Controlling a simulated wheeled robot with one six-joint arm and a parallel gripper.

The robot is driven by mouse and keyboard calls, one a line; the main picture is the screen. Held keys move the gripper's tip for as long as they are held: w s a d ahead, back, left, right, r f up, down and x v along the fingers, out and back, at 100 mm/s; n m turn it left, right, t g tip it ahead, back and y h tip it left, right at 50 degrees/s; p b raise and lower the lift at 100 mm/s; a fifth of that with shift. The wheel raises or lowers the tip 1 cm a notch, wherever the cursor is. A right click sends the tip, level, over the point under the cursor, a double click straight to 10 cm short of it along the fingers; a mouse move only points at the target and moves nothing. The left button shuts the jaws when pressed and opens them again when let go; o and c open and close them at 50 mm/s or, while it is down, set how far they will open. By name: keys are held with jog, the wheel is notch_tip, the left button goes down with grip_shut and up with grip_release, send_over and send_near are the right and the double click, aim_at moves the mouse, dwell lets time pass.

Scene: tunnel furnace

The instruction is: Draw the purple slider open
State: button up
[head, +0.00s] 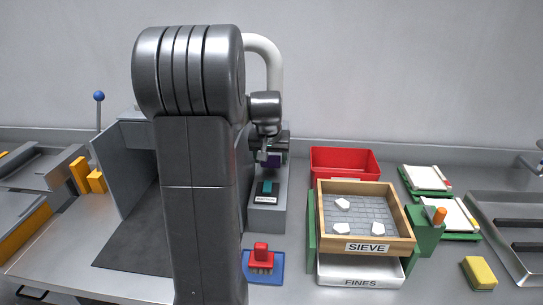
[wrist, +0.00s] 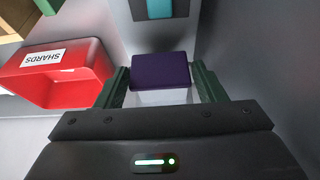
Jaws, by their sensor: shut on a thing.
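The purple slider (wrist: 160,71) is a dark purple block in the middle of the wrist view. It sits between the two green fingers of my gripper (wrist: 161,80), which is shut on it. In the head view a bit of the purple slider (head: 274,160) shows at my gripper (head: 270,157), above the back of a narrow grey unit (head: 264,216). A teal piece (head: 267,187) is on the front part of that unit and also shows at the top of the wrist view (wrist: 159,8). My arm hides part of the area left of the unit.
A red bin (head: 344,160), labelled SHARDS in the wrist view (wrist: 82,85), stands to the right. In front of it is a wooden sieve (head: 366,246) over a FINES tray (head: 359,283). A red-handled brush (head: 261,255) lies on a blue tray in front of the unit.

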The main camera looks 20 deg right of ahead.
jog(key=shift+s+f, duration=0.1)
jog(key=o, duration=1.2)
jog(key=shift+s, duration=0.1)
jog(key=shift+a, duration=0.1)
jog(key=v, duration=1.4)
jog(key=x, duration=1.3)
jog(key=shift+f, duration=0.25)
jog(key=shift+w+d+f, duration=0.1)
jog(key=shift+w+d, duration=0.2)
jog(key=shift+w, duration=0.3)
